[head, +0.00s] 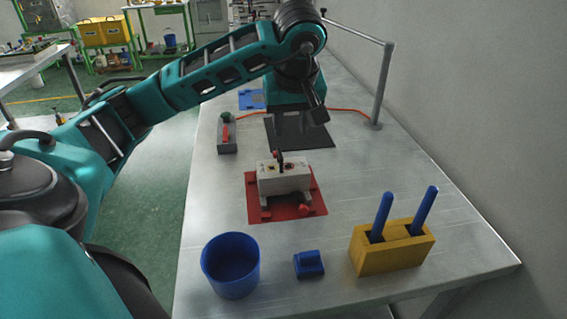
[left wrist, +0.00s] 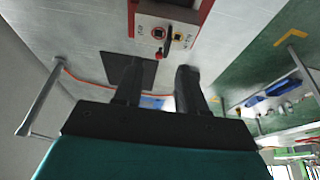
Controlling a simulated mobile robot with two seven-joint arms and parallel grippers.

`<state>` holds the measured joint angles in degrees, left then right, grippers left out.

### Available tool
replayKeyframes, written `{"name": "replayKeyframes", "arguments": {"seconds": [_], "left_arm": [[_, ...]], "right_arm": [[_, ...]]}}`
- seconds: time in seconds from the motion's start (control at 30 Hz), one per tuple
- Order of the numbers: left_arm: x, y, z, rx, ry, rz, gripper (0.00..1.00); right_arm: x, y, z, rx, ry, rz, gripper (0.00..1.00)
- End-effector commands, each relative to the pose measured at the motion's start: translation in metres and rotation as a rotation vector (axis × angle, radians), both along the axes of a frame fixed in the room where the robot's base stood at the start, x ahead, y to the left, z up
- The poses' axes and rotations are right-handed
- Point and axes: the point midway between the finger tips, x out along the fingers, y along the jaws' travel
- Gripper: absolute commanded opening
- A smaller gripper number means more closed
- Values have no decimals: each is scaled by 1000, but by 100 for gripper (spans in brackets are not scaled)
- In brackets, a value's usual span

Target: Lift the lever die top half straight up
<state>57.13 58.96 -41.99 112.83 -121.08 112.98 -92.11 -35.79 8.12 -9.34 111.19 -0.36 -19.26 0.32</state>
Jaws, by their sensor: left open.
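The lever die (head: 284,184) is a pale grey block on a red base plate (head: 256,212) in the middle of the bench. Its upper part carries a short dark upright post (head: 280,158) and small dark and red marks. The die also shows at the top of the left wrist view (left wrist: 150,25), partly cut off. I cannot make out the seam between its halves. My left gripper (head: 305,116) is open and empty, beyond the die and above a black mat (head: 300,138). In the left wrist view the gripper (left wrist: 160,68) has its fingers apart. My right gripper is not in view.
A blue cup (head: 231,265), a small blue block (head: 309,264) and a yellow holder (head: 392,250) with two blue-handled tools stand at the near end. A grey box (head: 227,136) with a red part sits left. A grey post (head: 382,85) and the wall bound the right.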

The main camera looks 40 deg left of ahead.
Motion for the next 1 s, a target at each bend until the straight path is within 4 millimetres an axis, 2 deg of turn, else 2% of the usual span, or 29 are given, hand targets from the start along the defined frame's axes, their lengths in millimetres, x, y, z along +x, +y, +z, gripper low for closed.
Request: {"name": "replayKeyframes", "arguments": {"seconds": [0.07,0.13,0.4,0.67,1.0], "left_arm": [[0,8,3,32,-1,8,40],[1,13,-2,43,1,10,40],[11,27,-48,42,2,10,40],[16,34,-68,40,-1,9,40],[21,49,-109,39,-1,9,40]], "right_arm": [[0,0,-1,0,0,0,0],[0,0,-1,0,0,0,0],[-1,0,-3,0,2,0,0],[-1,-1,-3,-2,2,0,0],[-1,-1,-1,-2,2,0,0]]}}
